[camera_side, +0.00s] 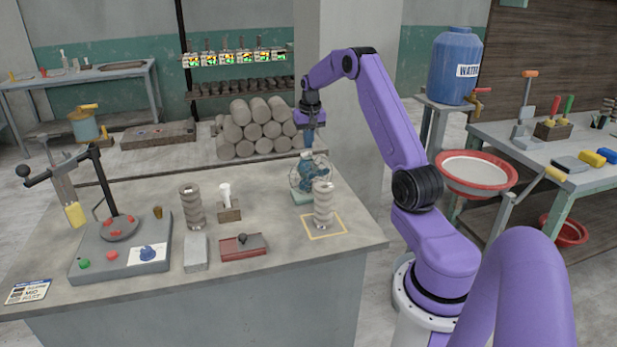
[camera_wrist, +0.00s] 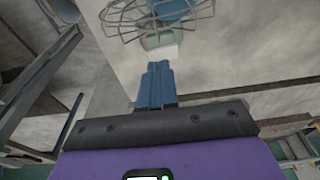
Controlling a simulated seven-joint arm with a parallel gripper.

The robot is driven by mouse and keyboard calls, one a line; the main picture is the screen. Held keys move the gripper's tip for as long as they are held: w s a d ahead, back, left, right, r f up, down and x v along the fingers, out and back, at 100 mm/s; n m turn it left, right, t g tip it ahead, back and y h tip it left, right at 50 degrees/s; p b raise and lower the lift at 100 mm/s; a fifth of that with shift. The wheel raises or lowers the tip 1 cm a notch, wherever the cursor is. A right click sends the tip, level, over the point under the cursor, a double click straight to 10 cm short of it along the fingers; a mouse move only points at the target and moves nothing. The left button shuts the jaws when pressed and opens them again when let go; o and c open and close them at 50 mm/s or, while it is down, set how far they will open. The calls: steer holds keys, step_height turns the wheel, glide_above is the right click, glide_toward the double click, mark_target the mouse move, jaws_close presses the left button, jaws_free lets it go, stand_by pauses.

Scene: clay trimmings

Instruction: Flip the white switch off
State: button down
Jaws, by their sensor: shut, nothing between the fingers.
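The white switch (camera_side: 226,195) is a pale lever standing up from a small brown block (camera_side: 229,213) near the middle of the table; which position counts as off is not clear. It is not visible in the wrist view. My gripper (camera_side: 309,146) is up above the back right of the table, behind and to the right of the switch and well apart from it. In the wrist view its blue fingers (camera_wrist: 158,68) are together with nothing between them.
A caged fan (camera_side: 308,176) stands below my gripper; its cage (camera_wrist: 150,22) also shows in the wrist view. Ribbed grey columns stand left of the switch (camera_side: 191,206) and on a yellow-outlined square (camera_side: 323,206). A red box (camera_side: 243,247) and grey block (camera_side: 195,252) lie in front.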

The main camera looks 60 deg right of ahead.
steer(key=shift+f, duration=0.9)
stand_by(0.6)
steer(key=shift+r, duration=0.1)
steer(key=shift+r, duration=3.4)
